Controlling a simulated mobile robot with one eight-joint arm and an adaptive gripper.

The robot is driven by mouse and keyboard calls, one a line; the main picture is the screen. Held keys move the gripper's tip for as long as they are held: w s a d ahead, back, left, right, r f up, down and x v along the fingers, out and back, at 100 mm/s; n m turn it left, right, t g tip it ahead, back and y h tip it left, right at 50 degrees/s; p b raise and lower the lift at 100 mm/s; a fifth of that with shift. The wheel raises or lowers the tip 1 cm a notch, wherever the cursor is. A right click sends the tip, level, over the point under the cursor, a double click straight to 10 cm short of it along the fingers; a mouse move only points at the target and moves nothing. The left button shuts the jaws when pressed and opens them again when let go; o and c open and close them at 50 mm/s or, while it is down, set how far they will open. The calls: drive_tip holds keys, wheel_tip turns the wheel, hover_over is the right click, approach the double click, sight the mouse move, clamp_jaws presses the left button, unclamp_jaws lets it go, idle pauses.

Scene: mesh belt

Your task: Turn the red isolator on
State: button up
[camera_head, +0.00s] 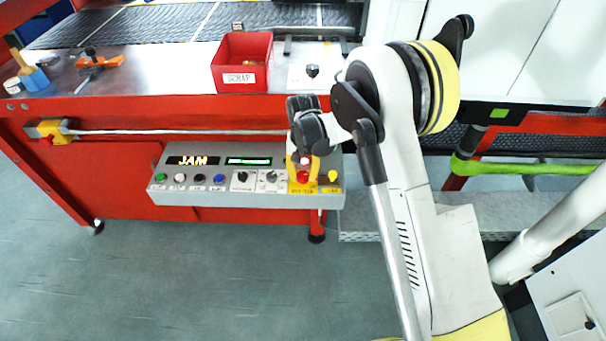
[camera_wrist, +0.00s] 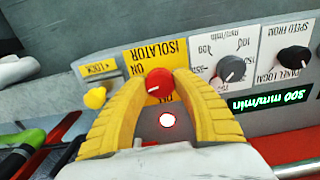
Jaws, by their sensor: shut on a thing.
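The red isolator knob (camera_wrist: 159,83) is on a yellow plate marked ISOLATOR (camera_wrist: 160,52), which appears upside down in the wrist view. ON is readable beside the knob; another label is partly hidden by a finger. My gripper (camera_wrist: 160,85) has its yellow fingers on both sides of the knob, shut on it. A lit red lamp (camera_wrist: 167,120) is between the fingers, nearer the palm. In the head view the knob (camera_head: 302,176) shows low on the grey control panel (camera_head: 215,198), with my fingers over it.
Above are a red bin (camera_head: 242,62) and the belt (camera_head: 180,25). Floor in front is clear.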

sight(303, 175)
drive_tip(key=shift+m, duration=1)
drive_tip(key=o, duration=1.2)
wheel_tip(303, 175, up, 12)
